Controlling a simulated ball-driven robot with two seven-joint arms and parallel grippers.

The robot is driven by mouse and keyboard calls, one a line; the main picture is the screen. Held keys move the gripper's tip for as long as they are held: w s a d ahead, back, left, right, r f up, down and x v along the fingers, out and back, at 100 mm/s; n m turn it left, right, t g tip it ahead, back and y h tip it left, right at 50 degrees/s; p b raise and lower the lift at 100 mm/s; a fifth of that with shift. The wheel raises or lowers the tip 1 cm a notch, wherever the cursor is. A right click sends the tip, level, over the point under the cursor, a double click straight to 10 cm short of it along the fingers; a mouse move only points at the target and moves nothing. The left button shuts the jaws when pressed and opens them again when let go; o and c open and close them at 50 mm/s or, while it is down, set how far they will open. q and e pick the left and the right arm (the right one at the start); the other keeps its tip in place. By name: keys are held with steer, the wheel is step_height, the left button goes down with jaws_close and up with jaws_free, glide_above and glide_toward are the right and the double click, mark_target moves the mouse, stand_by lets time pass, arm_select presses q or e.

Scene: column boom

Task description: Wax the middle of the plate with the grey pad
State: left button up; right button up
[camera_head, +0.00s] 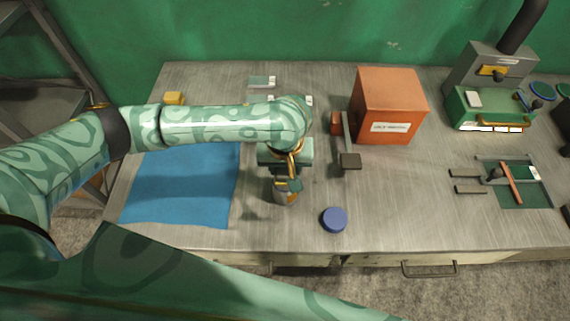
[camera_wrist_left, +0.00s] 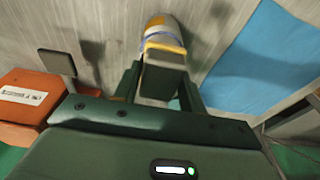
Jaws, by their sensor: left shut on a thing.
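My left gripper (camera_head: 287,180) is shut, pointing down at the front middle of the bench. In the left wrist view its two fingers (camera_wrist_left: 160,95) close on a pale grey block (camera_wrist_left: 160,78), which looks like the grey pad. Just beyond the block is a small grey tin (camera_head: 285,197) with a yellow-orange label. It also shows in the left wrist view (camera_wrist_left: 163,28), with a blue rim. I cannot tell whether block and tin touch. I cannot pick out the plate with certainty. My right gripper is not in view.
A blue disc (camera_head: 334,219) lies right of the tin. A blue mat (camera_head: 185,190) covers the left front. An orange box (camera_head: 390,105) and a dark square piece (camera_head: 350,161) are to the right. A green machine (camera_head: 490,105) stands back right. The front centre-right bench is clear.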

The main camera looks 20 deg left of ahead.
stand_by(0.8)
arm_select(q)
steer(key=shift+s+f+p, duration=0.15)
steer(key=shift+f+p, duration=0.05)
steer(key=shift+p, duration=0.45)
stand_by(0.9)
step_height(320, 180, up, 3)
steer(key=p, duration=0.4)
steer(key=shift+r+p, duration=0.15)
steer(key=shift+p, duration=0.25)
step_height(320, 180, up, 4)
steer(key=p, duration=0.6)
steer(key=shift+p, duration=0.4)
